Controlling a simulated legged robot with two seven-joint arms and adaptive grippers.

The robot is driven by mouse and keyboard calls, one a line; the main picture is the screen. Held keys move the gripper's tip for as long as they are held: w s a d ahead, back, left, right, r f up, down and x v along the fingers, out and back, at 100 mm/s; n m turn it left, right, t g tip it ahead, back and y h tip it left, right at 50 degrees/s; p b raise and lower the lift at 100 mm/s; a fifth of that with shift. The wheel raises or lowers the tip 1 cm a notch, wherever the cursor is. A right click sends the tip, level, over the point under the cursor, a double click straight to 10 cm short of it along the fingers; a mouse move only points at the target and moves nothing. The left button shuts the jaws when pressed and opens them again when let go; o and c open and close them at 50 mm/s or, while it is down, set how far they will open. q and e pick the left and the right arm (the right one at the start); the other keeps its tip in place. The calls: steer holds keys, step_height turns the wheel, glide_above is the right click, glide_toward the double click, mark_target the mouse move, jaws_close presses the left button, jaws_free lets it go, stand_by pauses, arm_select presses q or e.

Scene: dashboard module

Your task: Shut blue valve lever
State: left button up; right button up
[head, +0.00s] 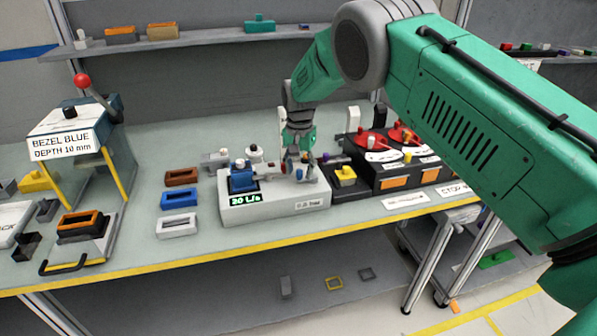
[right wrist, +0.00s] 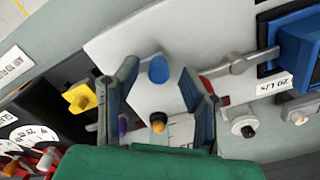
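A grey box (head: 272,206) with a green-lit "20 L/s" display stands mid-bench. A blue block (head: 241,180) is mounted on its left end and also shows in the right wrist view (right wrist: 302,42). My right gripper (head: 298,172) points down over the right part of the box. In the right wrist view its fingers (right wrist: 158,82) are spread, with a rounded blue knob (right wrist: 158,69) in the gap near the tips, and I see no clear contact. The knob looks like the blue lever's end; its arm is not clear. A grey lever (right wrist: 240,65) is beside it. My left gripper is not in view.
A black module with red dials (head: 379,153) stands right of the box, with a yellow knob (head: 345,172) near it. Brown, blue and white bezels (head: 179,198) lie to the left. A press labelled "BEZEL BLUE" (head: 62,142) stands further left. The bench front is mostly clear.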

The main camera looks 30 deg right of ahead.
mark_target(299, 169)
step_height(299, 169, up, 11)
stand_by(0.3)
steer(key=shift+w, duration=0.1)
stand_by(0.4)
